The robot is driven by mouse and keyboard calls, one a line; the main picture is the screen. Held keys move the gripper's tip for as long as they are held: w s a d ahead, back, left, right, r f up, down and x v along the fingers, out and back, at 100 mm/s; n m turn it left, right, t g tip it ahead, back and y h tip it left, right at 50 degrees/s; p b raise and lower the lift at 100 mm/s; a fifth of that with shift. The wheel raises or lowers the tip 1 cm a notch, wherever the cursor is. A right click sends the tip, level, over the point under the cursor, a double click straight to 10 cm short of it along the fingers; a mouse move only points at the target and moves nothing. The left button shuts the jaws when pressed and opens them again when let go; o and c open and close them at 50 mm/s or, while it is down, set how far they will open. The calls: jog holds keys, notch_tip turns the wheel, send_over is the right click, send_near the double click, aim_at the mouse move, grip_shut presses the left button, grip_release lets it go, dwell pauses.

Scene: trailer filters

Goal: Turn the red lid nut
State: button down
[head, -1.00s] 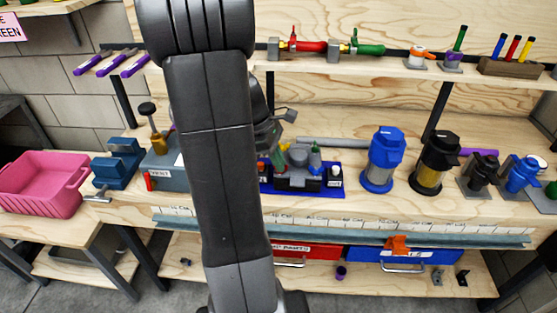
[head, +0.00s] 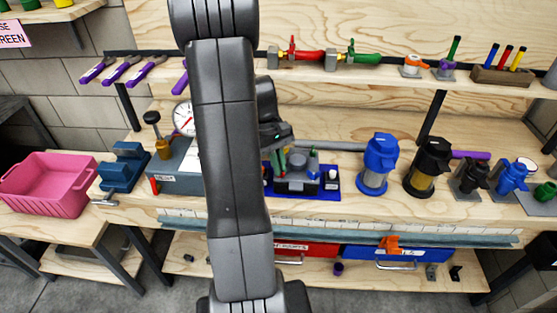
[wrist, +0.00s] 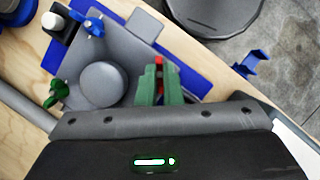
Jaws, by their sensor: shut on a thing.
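The red lid nut (wrist: 159,62) shows as a small red piece between the two green fingers of my gripper (wrist: 159,77) in the wrist view. The fingers are shut on it and hide most of it. It sits at the edge of a grey lid (wrist: 126,62) with a round knob (wrist: 101,84) in the middle. A blue wing nut (wrist: 88,24) and a green wing nut (wrist: 56,93) sit at other edges of the lid. In the head view the grey-lidded unit (head: 298,187) stands on a blue mat (head: 330,194), partly behind my arm.
A blue filter (head: 375,165) and a black filter (head: 428,168) stand to the right on the bench. A pressure gauge (head: 183,118), a blue vise (head: 122,168) and a pink bin (head: 48,184) are to the left. A grey pipe (head: 338,145) lies behind the unit.

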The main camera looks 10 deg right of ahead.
jog(key=m+y+p, duration=0.1)
jog(key=m, duration=0.3)
jog(key=shift+w+d+r+m+y+p, duration=0.1)
jog(key=shift+d+r+m+y+p, duration=0.05)
jog(key=shift+m+y+p, duration=0.6)
jog(key=shift+m+y, duration=0.15)
jog(key=shift+m, duration=0.9)
jog(key=c, duration=1.6)
grip_release()
jog(key=v, duration=1.3)
jog(key=shift+w+d+r, duration=0.15)
jog(key=shift+d+r, duration=0.05)
jog(key=shift+d, duration=0.05)
